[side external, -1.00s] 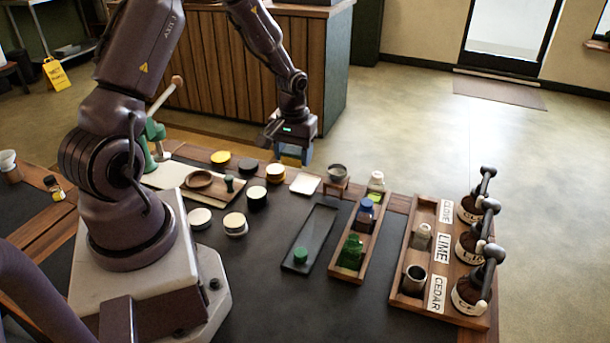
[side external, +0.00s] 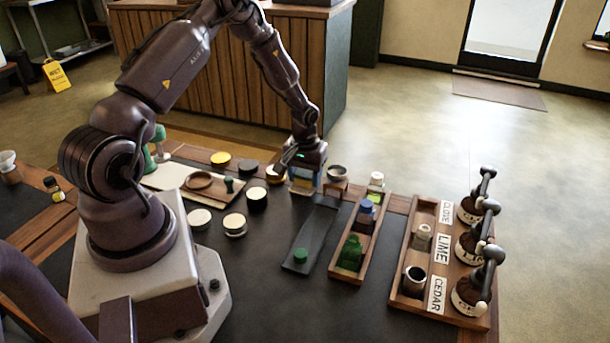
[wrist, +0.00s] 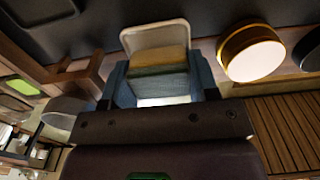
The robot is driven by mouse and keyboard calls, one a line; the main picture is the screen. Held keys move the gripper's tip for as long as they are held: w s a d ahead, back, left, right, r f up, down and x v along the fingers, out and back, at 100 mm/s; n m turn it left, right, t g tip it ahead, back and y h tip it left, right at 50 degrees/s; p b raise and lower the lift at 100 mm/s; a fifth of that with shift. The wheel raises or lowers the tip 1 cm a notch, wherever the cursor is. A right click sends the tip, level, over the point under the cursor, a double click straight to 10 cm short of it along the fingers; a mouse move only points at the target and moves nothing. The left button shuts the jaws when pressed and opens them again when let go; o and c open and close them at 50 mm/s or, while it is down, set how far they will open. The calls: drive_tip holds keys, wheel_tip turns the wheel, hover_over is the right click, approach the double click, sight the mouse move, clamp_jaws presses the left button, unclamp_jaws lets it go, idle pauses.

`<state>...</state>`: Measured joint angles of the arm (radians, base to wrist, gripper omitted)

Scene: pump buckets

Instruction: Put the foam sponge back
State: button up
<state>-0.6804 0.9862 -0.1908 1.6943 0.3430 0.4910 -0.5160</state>
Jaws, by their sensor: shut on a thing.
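The foam sponge (wrist: 158,62), yellow with a green layer, is between the two blue fingers of my gripper (wrist: 160,80) in the wrist view. The gripper is shut on it. A shallow white dish (wrist: 152,35) shows just beyond the sponge. In the side view my gripper (side external: 304,184) is low over the dish's spot at the back of the table and largely hides both dish and sponge. I cannot tell whether the sponge touches the dish.
A small bowl on a wooden stand (side external: 337,174) is close to the right of the gripper. A round tin (wrist: 252,52) is close on the other side. A dark tray (side external: 312,238) with a green lid, a wooden bottle rack (side external: 346,275) and pump bottles (side external: 470,295) stand further right.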

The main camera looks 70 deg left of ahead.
sight(305, 173)
drive_tip(key=shift+f, duration=0.15)
drive_tip(key=o, duration=1)
drive_tip(key=shift+c, duration=0.2)
drive_tip(key=s+d+r+m+t+y, duration=0.1)
drive_tip(key=d+r, duration=0.2)
drive_tip(key=r, duration=0.8)
drive_tip(key=d+r+m, duration=0.1)
drive_tip(key=d+r, duration=0.3)
drive_tip(key=r, duration=0.8)
drive_tip(key=s+d+r+m+t, duration=0.2)
drive_tip(key=s+d+r+m, duration=0.1)
drive_tip(key=s+d+r, duration=0.2)
drive_tip(key=s+d+r+m+t+h, duration=0.1)
drive_tip(key=s+d+r+m, duration=0.3)
drive_tip(key=s+d, duration=0.5)
wheel_tip(305, 173, up, 2)
drive_tip(key=shift+s+d+r+t, duration=0.15)
drive_tip(key=shift+s+d+t, duration=0.15)
drive_tip(key=shift+s+t, duration=0.6)
drive_tip(key=shift+s, duration=0.1)
